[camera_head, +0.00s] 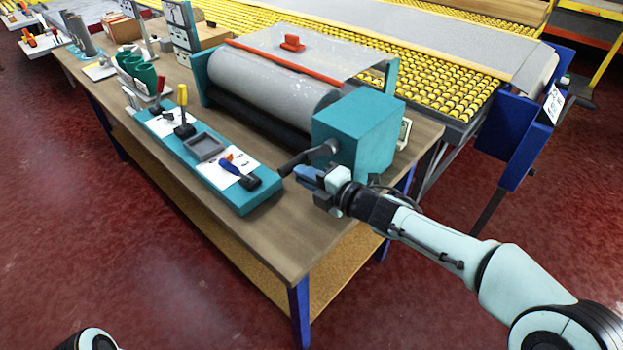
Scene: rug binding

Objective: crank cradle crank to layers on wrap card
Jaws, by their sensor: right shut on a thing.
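The cradle is a teal-ended machine holding a grey roll (270,85) on the wooden table. Its teal gearbox (368,128) stands at the near right end. The dark crank (308,158) comes out of the gearbox's front face and reaches down to the left. My right gripper (310,178) is at the crank's lower end, shut on what looks like its handle, which the fingers mostly hide. The wrap card cannot be made out for certain; a small white card (403,133) shows behind the gearbox. Only a rounded part of my left arm shows at the bottom left; its gripper is out of view.
A teal tool tray (205,165) with tools and white cards lies left of the cradle. A red bar (285,63) and a red block (292,42) lie on top. A yellow roller conveyor (440,85) runs behind. The table's front left is clear.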

